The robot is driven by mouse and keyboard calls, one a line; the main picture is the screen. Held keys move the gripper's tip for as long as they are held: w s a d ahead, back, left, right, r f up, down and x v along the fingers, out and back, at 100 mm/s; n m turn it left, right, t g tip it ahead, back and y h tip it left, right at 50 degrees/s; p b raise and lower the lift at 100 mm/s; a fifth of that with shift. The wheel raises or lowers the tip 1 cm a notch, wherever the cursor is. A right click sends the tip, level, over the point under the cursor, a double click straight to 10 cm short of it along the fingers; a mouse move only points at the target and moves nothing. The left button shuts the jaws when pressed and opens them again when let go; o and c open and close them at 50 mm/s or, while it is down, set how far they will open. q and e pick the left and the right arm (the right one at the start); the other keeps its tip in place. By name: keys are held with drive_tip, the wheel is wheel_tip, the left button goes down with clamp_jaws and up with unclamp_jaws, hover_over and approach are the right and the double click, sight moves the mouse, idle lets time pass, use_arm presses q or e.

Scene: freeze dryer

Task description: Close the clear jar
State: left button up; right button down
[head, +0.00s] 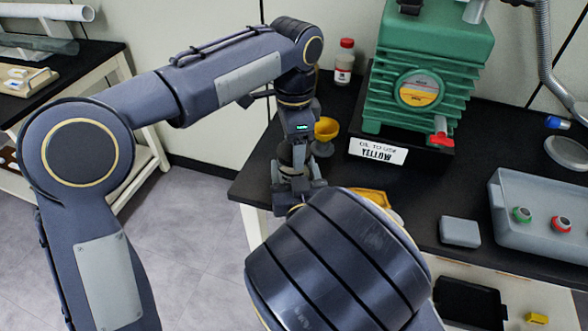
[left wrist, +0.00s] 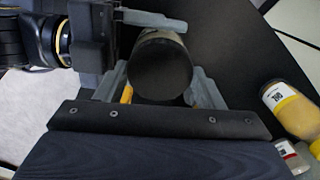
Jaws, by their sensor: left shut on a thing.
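My left gripper (head: 294,183) is over the left end of the black bench. In the left wrist view its grey fingers (left wrist: 160,90) are shut on a round black lid (left wrist: 160,72), seen face-on. A narrow pale strip (left wrist: 165,36) shows past the lid's upper edge; I cannot tell if it is the clear jar's wall. The jar is otherwise hidden, so whether the lid sits on it cannot be told. My right arm fills the front of the head view and hides its own gripper. Part of my right gripper (left wrist: 150,20) reaches close to the lid in the left wrist view; its opening is unclear.
Behind my left gripper stand a yellow funnel (head: 326,130) and a red-capped bottle (head: 344,62). A green pump (head: 425,65) stands to their right. A grey box (head: 459,232) and a grey tray (head: 515,230) are on the right. A yellow-filled bottle (left wrist: 290,108) shows at wrist-view right.

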use_arm(q)
drive_tip(key=o, duration=1.2)
drive_tip(key=shift+c, duration=0.2)
drive_tip(key=shift+r, duration=0.1)
wheel_tip(320, 180, up, 12)
use_arm(e)
drive_tip(key=shift+c, duration=1.2)
unclamp_jaws()
